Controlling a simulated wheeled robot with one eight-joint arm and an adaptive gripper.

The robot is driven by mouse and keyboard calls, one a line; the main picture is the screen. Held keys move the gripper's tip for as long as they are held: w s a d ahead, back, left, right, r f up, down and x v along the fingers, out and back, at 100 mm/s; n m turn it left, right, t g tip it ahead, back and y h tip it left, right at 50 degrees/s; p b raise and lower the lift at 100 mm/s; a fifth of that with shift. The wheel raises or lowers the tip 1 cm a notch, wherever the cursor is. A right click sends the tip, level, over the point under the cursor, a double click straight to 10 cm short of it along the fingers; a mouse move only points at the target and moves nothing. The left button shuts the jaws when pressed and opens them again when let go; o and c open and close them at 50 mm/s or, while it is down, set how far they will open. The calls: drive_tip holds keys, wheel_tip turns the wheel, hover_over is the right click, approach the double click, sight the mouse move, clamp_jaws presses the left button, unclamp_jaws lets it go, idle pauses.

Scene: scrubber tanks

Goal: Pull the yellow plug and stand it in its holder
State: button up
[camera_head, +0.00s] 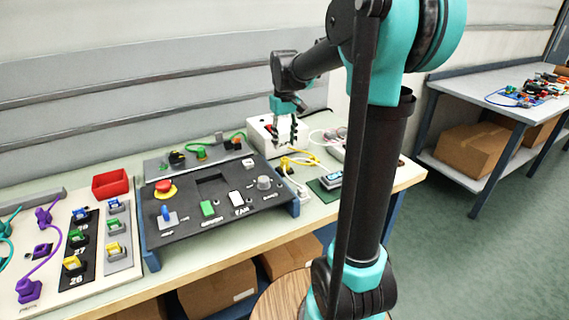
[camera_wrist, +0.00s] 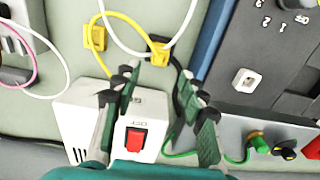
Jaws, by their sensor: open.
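A yellow plug (camera_head: 285,163) with a yellow cable is on the bench right of the black control panel. In the wrist view, one yellow plug-like piece (camera_wrist: 158,53) lies just beyond my fingertips, and another yellow piece (camera_wrist: 97,38) sits to its left, joined by cable. I cannot tell for certain which is the task's plug. My gripper (camera_head: 288,143) is open above the bench, beside the white box; its two spread fingers (camera_wrist: 156,77) also show in the wrist view, with nothing held between them. I cannot clearly pick out the plug's holder.
A white box (camera_wrist: 85,118) with a red switch stands below the fingers. The black panel (camera_head: 210,215) has a red knob and several controls. Pink and white cables lie to the right of the gripper in the head view. A red bin (camera_head: 110,183) is at left.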

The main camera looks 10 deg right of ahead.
sight(285, 159)
drive_tip(key=shift+f, duration=4.2)
drive_tip(key=shift+c, duration=0.4)
clamp_jaws()
drive_tip(key=o, duration=0.7)
unclamp_jaws()
drive_tip(key=shift+r, duration=0.1)
wheel_tip(285, 159, up, 12)
